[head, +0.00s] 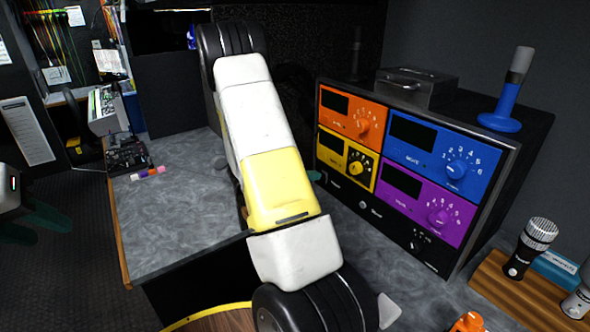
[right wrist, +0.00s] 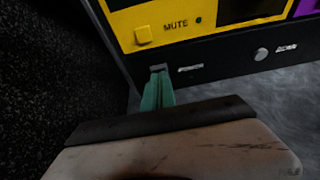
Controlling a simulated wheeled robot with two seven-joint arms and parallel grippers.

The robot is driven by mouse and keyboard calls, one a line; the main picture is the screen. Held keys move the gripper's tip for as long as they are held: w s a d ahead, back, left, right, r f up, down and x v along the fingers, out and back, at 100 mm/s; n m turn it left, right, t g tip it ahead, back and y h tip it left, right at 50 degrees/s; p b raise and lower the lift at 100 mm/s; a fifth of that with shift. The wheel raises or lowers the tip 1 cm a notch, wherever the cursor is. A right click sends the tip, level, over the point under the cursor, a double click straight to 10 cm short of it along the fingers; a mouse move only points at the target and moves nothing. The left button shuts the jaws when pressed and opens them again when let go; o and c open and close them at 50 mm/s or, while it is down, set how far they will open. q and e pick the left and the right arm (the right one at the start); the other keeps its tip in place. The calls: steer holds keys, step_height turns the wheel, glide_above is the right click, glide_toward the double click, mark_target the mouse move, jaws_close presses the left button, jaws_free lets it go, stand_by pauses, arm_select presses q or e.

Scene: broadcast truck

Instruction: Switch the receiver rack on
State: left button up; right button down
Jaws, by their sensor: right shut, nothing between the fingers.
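The receiver rack (head: 322,150) is a black case with orange, blue, yellow and purple modules, standing on the grey worktop. In the right wrist view, a small grey switch (right wrist: 158,68) sits on its black lower strip, under the yellow module's MUTE button (right wrist: 143,36), beside a small blurred label. My right gripper (right wrist: 158,88) is shut and empty, its green fingertips at the switch; I cannot tell whether they touch it. In the head view my right arm hides most of this gripper. My left gripper (head: 36,222) is at the far left edge, apart from the rack, its dark green fingers spread.
A grey metal box (head: 415,88) and a blue-based upright object (head: 507,98) stand on the rack. Microphones (head: 530,248) stand on a wooden board at the right. A mixer (head: 128,156) and coloured blocks lie on the left worktop (head: 165,215), which is otherwise mostly clear.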

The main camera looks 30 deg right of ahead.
steer(key=shift+v, duration=2.95)
steer(key=s+a+r+m+t+y, duration=0.2)
steer(key=s+a+r+m+y, duration=0.6)
steer(key=a, duration=0.4)
steer(key=s+a+r+m+t+y, duration=0.3)
steer(key=s+a+r+m+y, duration=0.5)
steer(key=s+a+r+m, duration=0.2)
steer(key=s+a+r, duration=0.1)
steer(key=a+r, duration=0.1)
steer(key=a, duration=0.1)
steer(key=shift+s+a+r, duration=0.25)
arm_select(q)
steer(key=shift+c, duration=0.5)
